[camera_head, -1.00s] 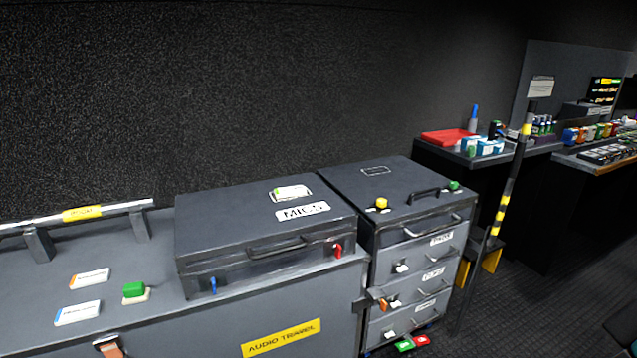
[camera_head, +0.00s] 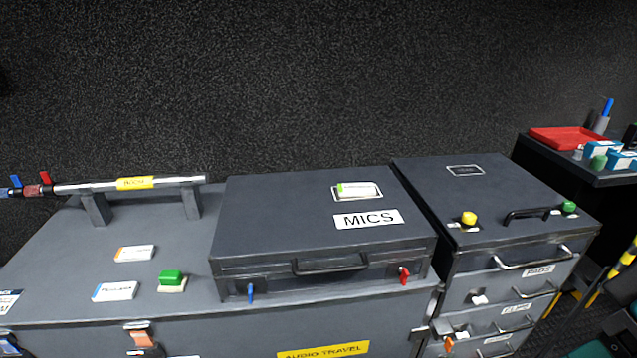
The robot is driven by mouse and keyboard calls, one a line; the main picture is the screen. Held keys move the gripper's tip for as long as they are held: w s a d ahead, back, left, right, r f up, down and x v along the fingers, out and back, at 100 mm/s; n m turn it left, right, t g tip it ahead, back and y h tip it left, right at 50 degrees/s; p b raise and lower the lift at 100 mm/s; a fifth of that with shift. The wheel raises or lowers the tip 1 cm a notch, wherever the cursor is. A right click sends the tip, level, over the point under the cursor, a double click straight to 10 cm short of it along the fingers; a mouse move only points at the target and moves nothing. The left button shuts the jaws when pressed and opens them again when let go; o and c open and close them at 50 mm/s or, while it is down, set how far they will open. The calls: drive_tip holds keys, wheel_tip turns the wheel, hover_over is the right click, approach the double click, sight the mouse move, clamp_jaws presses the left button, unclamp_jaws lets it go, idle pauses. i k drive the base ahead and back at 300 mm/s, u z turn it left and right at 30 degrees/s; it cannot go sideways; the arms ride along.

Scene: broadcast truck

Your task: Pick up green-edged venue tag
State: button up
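The green-edged venue tag (camera_head: 358,189) is a small white card with a green left edge. It lies flat inside a white outlined rectangle on the lid of the dark MICS case (camera_head: 290,220), just above the MICS label. The case is closed and sits on the large grey audio travel trunk (camera_head: 60,260). My gripper is not in the head view.
Two other white tags, one orange-edged (camera_head: 135,253) and one blue-edged (camera_head: 115,291), lie on the trunk left of the case, near a green button (camera_head: 171,278). A boom pole (camera_head: 130,184) rests on stands behind. A drawer unit (camera_head: 500,190) with a handle and yellow knob stands to the right.

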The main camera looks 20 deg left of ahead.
sight(349, 189)
drive_tip(key=u, duration=0.65)
drive_tip(key=i, duration=0.6)
drive_tip(key=u, duration=0.75)
drive_tip(key=i, duration=0.55)
